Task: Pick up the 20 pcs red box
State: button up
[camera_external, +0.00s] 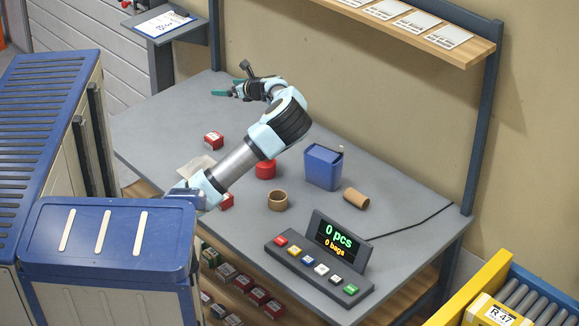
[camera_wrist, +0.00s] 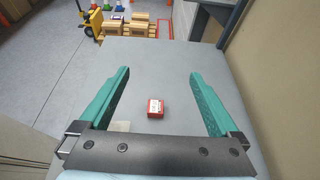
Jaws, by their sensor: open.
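A small red box (camera_external: 213,140) with a pale label stands on the left part of the grey table; the label is too small to read. In the wrist view the red box (camera_wrist: 156,108) lies between the lines of the two green fingers, on the table below them. My gripper (camera_external: 227,88) is open and empty, above the far left part of the table, apart from the box. Its fingers also show in the wrist view (camera_wrist: 158,74). A second red box (camera_external: 227,201) is partly hidden behind my arm.
The grey table (camera_external: 390,185) also holds a red round container (camera_external: 265,169), a brown ring (camera_external: 278,201), a blue bin (camera_external: 323,167), a cardboard tube (camera_external: 356,198) and a counter display (camera_external: 337,241) reading 0 pcs. Several boxes sit on the shelf below. The table's far left is clear.

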send_near(217, 138)
jog(key=shift+w+a+f, duration=0.2)
jog(key=shift+w+a, duration=0.15)
jog(key=shift+a, duration=0.2)
jog(key=shift+w+a+f, duration=0.15)
jog(key=shift+a+f, duration=0.05)
jog(key=shift+f, duration=0.05)
jog(key=p+x, duration=0.1)
jog(key=x, duration=0.4)
jog(key=p+x, duration=0.2)
jog(key=x, duration=0.2)
jog(key=shift+w+p, duration=0.2)
jog(key=shift+p, duration=0.1)
jog(key=shift+w+a+f, duration=0.2)
jog(key=shift+w+f, duration=0.05)
jog(key=shift+w, duration=0.1)
jog(key=c, duration=1.5)
jog(key=shift+r, duration=0.1)
